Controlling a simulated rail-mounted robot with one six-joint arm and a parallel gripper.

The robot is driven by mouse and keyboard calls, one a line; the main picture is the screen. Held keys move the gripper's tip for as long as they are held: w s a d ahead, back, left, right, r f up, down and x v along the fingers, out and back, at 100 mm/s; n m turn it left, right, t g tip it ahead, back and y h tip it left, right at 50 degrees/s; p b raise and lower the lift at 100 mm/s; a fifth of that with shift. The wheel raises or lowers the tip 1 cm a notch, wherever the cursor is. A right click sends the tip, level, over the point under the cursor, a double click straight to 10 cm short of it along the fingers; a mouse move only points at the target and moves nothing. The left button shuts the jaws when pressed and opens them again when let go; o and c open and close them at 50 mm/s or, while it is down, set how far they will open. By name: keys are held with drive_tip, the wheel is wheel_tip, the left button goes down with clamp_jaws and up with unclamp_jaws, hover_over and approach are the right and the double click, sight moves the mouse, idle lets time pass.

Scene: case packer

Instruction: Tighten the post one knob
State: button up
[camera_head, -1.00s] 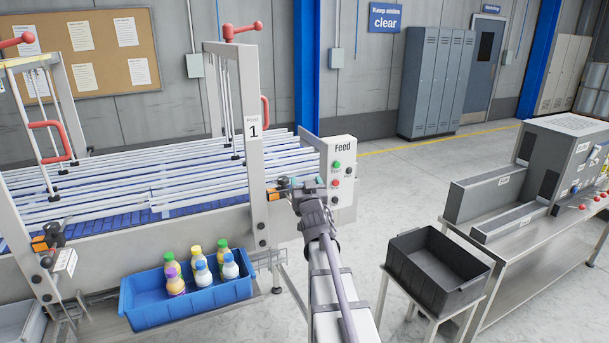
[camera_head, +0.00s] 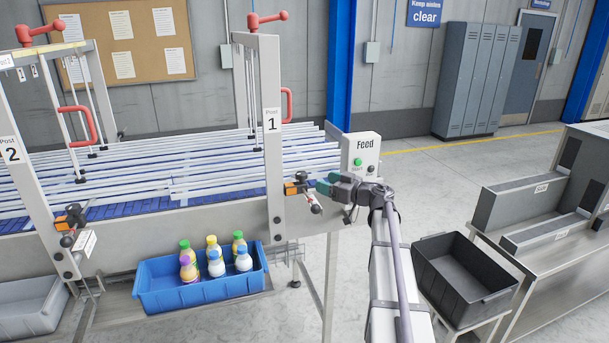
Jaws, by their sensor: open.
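Post 1 (camera_head: 272,150) is a light upright frame post with a "1" label, left of my gripper. The post one knob (camera_head: 302,178) is a small dark knob beside an orange block (camera_head: 290,189) low on that post. My gripper partly covers the area below the Feed box.
The Feed box (camera_head: 362,150) with its green button stands just behind my gripper. A blue bin (camera_head: 200,297) of several bottles sits below left. Post 2 (camera_head: 25,165) has a similar orange clamp. A black crate (camera_head: 462,285) stands at right; floor between is free.

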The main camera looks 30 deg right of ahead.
sight(305, 176)
drive_tip(key=x, duration=1)
drive_tip(key=shift+w+a, duration=0.1)
drive_tip(key=shift+w, duration=0.2)
drive_tip(key=c, duration=0.9)
drive_tip(key=m+h, duration=0.1)
drive_tip(key=m+t+h, duration=0.1)
drive_tip(key=h, duration=0.1)
drive_tip(key=shift+s+a+t, duration=0.1)
drive_tip(key=shift+s+t, duration=0.05)
drive_tip(key=shift+t, duration=0.15)
drive_tip(key=shift+c, duration=0.2)
drive_tip(key=m+h, duration=0.2)
drive_tip(key=h, duration=0.2)
drive_tip(key=shift+m+t, duration=0.4)
drive_tip(key=o, duration=0.9)
drive_tip(key=shift+o, duration=0.2)
drive_tip(key=s+d, duration=0.1)
drive_tip(key=s, duration=0.9)
drive_tip(key=shift+s+d, duration=0.2)
drive_tip(key=shift+d, duration=0.05)
